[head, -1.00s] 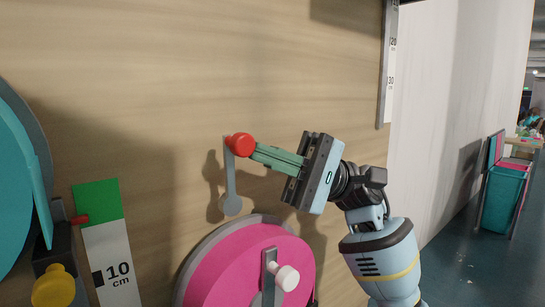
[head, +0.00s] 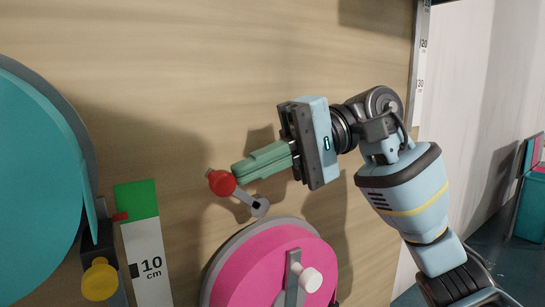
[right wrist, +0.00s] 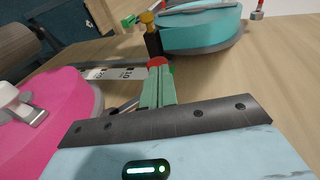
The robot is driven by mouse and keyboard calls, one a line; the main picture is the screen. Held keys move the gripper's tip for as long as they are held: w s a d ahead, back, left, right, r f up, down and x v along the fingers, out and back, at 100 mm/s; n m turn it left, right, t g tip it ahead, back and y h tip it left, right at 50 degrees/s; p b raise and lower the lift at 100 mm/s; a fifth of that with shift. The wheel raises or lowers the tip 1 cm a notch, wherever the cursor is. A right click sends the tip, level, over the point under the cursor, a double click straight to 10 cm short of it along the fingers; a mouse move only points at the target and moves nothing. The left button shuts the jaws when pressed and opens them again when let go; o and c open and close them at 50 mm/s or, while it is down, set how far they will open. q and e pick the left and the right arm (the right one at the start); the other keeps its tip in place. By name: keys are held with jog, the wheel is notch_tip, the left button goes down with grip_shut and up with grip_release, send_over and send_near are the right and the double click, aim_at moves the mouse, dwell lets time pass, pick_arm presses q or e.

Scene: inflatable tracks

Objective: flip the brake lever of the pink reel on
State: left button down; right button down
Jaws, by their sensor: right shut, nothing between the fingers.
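The pink reel (head: 262,262) is mounted on the wooden panel at the lower middle of the head view, with a grey crank and white knob on its face. Above it the brake lever, a grey bar with a red ball end (head: 221,183), tilts up and left from its pivot (head: 260,206). My right gripper (head: 236,173) is shut and empty, its green fingertips at the red ball, seemingly touching it. In the right wrist view the red ball (right wrist: 158,62) shows just beyond the fingertips, and the pink reel (right wrist: 40,120) lies at left. My left gripper is not in view.
A teal reel (head: 40,190) stands at the left, with a yellow knob (head: 100,280) and a red pointer beside a green-and-white scale (head: 145,245). Another scale strip (head: 420,75) runs along the panel's right edge. The panel above the lever is clear.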

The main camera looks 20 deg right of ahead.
jog(key=shift+s+a+f+h, duration=0.1)
jog(key=shift+a+f+h, duration=0.25)
jog(key=shift+a, duration=0.2)
jog(key=shift+s+a+f+h, duration=0.1)
jog(key=shift+a+f+h, duration=0.25)
jog(key=shift+a, duration=0.15)
jog(key=shift+a+f, duration=0.15)
jog(key=shift+f, duration=0.05)
jog(key=shift+a, duration=0.1)
jog(key=shift+d+r+b, duration=0.1)
jog(key=shift+d+b, duration=0.2)
send_near(235, 185)
jog(key=shift+b+x, duration=0.45)
jog(key=shift+x, duration=0.45)
